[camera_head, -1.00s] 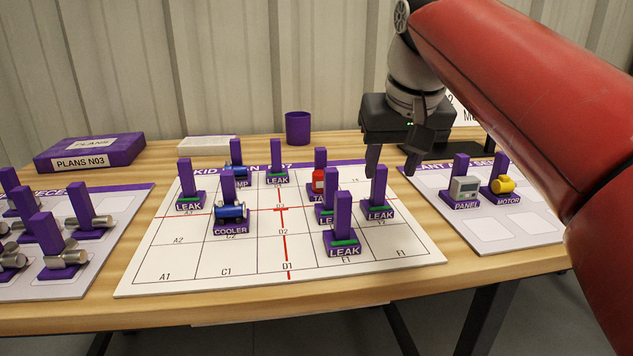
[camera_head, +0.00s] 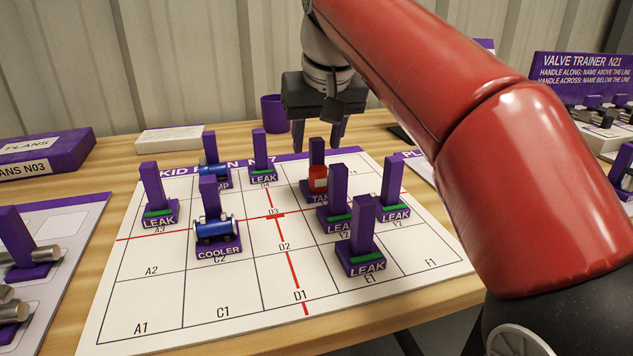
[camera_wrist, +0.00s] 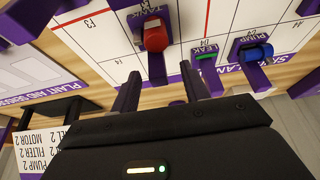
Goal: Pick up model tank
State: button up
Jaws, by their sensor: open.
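The model tank (camera_head: 318,179) is a small red cylinder with a pale label on a purple base with a tall purple tab. It stands upright on the white plan board (camera_head: 250,297), in its back right part. The wrist view shows the tank (camera_wrist: 155,38) just beyond the fingertips, a little left of centre. My gripper (camera_head: 319,140) is open and empty, with its fingers pointing down above and behind the tank. In the wrist view the two fingers (camera_wrist: 160,88) stand apart. The tank's lower part is partly hidden by a leak piece in the head view.
Leak pieces (camera_head: 361,250) stand close to the tank, in front and to its right. A blue cooler (camera_head: 215,231) and a blue pump (camera_head: 213,171) stand to the left. A purple cup (camera_head: 273,113) is behind the board. The board's front rows are mostly clear.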

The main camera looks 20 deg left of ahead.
aim_at(316, 155)
jog(key=b+x, duration=0.1)
jog(key=x, duration=0.3)
jog(key=shift+w+f, duration=0.15)
jog(key=shift+f, duration=0.05)
grip_shut()
